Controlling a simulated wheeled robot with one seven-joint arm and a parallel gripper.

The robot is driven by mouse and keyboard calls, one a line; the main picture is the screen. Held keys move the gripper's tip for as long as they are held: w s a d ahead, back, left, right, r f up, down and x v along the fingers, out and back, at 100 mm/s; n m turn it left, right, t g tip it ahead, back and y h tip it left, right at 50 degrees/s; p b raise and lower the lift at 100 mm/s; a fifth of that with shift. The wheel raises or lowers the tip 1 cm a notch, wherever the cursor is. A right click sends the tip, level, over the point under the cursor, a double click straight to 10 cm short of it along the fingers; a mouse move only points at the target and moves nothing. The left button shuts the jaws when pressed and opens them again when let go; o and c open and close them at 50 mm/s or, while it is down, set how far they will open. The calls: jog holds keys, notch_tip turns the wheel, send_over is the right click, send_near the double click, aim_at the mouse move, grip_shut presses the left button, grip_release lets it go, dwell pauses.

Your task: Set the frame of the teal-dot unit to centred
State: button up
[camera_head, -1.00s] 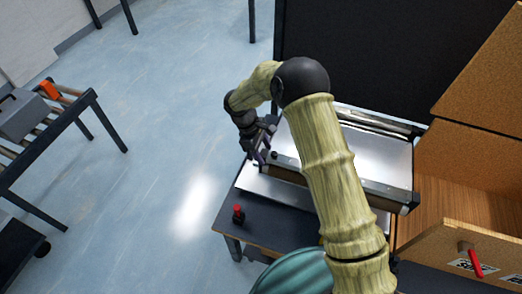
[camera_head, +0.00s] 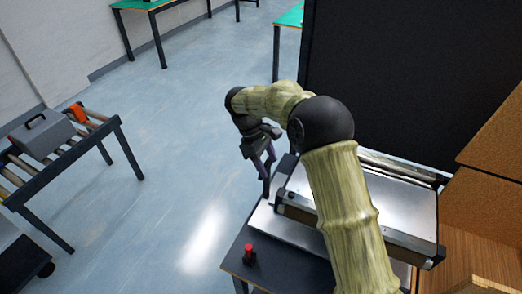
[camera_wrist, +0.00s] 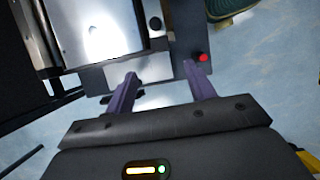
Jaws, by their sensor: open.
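A mini conveyor unit (camera_head: 408,205) with a bright silver bed and a grey-and-brown side rail (camera_head: 350,228) stands on a dark table, partly hidden by my arm. Its silver bed (camera_wrist: 100,28) also shows at the upper left of the wrist view. A round dark knob (camera_wrist: 155,23) sits by the unit's corner. I see no teal dot on it. My gripper (camera_head: 267,172) is open, with its purple fingers pointing down near the unit's left end. In the wrist view the gripper (camera_wrist: 160,73) has nothing between its fingers; a pale metal plate lies beyond them.
A red button (camera_head: 249,251) stands at the table's front left corner and shows in the wrist view (camera_wrist: 203,57). A black panel (camera_head: 385,80) rises behind the unit, and wooden boxes (camera_head: 490,205) stand at right. A roller stand (camera_head: 75,160) is at far left. Floor between is clear.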

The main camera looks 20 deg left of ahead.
jog(key=v, duration=0.5)
jog(key=shift+r, duration=0.1)
jog(key=shift+d, duration=0.1)
jog(key=s+d+m+y, duration=0.35)
jog(key=d+m, duration=0.35)
jog(key=d, duration=1.1)
jog(key=s+d+f+m+t, duration=0.1)
jog(key=s+d+m+t, duration=0.2)
jog(key=s+d+m, duration=0.6)
jog(key=s+d+y, duration=0.1)
jog(key=s+d, duration=0.4)
jog(key=shift+f, duration=0.35)
